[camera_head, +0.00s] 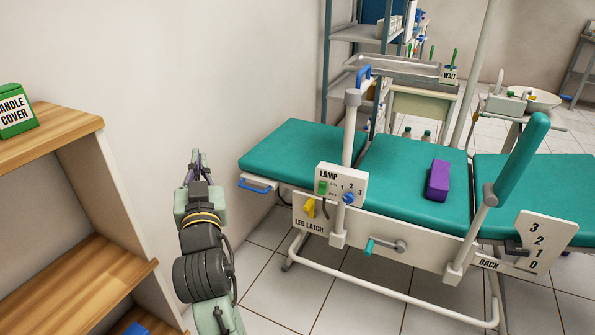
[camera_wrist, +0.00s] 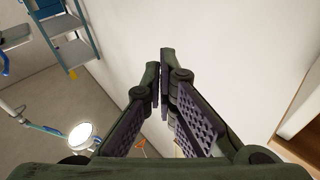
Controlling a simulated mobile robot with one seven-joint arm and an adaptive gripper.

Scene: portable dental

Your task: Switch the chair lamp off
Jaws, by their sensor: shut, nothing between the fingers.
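The lamp control box (camera_head: 341,183), white and marked LAMP, is fixed to the near side of the teal chair (camera_head: 295,150). It has a green switch (camera_head: 322,187) at its left and a blue knob (camera_head: 348,198) beside the numbers 1, 2, 3. I cannot read the switch's position for sure. A round lit lamp (camera_wrist: 83,134) glows white in the wrist view. My gripper (camera_head: 196,156) points up in front of the wall, left of the chair and apart from the box. In the wrist view its fingers (camera_wrist: 160,68) are shut with nothing between them.
A wooden shelf (camera_head: 75,122) with a green box (camera_head: 15,110) stands at the left. A purple block (camera_head: 438,180) lies on the chair. A yellow leg latch (camera_head: 309,207) and a teal crank (camera_head: 385,246) project from the chair's side. Tiled floor is clear between my arm and the chair.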

